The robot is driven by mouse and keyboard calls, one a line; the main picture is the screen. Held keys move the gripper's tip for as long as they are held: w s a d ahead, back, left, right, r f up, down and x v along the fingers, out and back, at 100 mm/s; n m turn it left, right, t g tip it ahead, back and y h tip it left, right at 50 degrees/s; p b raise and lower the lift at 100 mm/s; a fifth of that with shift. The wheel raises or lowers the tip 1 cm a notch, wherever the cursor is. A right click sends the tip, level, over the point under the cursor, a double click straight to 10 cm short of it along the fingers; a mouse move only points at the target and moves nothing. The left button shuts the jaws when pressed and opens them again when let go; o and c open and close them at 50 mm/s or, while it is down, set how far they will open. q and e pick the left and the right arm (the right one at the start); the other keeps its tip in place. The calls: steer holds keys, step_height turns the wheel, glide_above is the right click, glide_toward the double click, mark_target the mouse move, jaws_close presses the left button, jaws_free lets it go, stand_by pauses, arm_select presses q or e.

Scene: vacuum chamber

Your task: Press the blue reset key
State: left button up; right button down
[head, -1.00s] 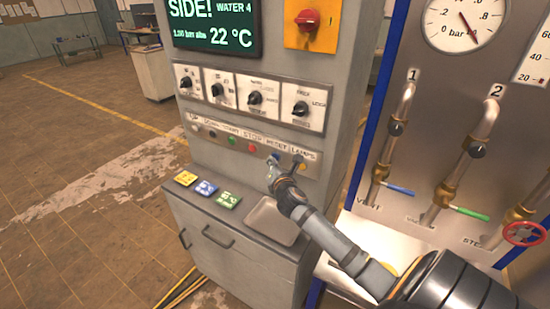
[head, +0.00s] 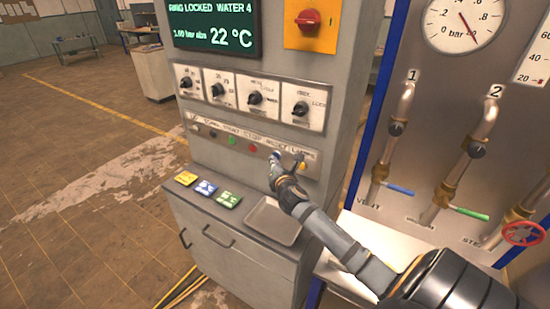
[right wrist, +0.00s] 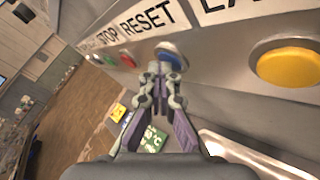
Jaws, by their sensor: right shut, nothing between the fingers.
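The blue reset key (head: 276,155) sits on the sloped key row of the grey console, under the RESET label; it also shows in the right wrist view (right wrist: 174,52), partly covered by my fingertips. My right gripper (head: 274,164) is shut and empty, with its tips right at the key. In the right wrist view the closed fingertips (right wrist: 162,72) overlap the key's lower edge; I cannot tell whether they touch it or whether it is pushed in. My left gripper is not in view.
A yellow lamps key (right wrist: 290,65) is just right of the blue one; a red stop key (head: 252,148) is to its left. Below lie coloured cards (head: 228,200) and a shallow tray (head: 272,222). A pipe panel with valves (head: 470,209) stands at right.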

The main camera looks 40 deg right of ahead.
steer(key=shift+s+a+p, duration=0.3)
steer(key=shift+s+a, duration=0.05)
steer(key=shift+a, duration=0.4)
steer(key=shift+a, duration=0.1)
steer(key=a, duration=0.1)
steer(key=s+a, duration=0.1)
steer(key=a, duration=0.1)
steer(key=s+a+p, duration=0.1)
steer(key=shift+a, duration=0.25)
steer(key=shift+f, duration=0.15)
stand_by(0.5)
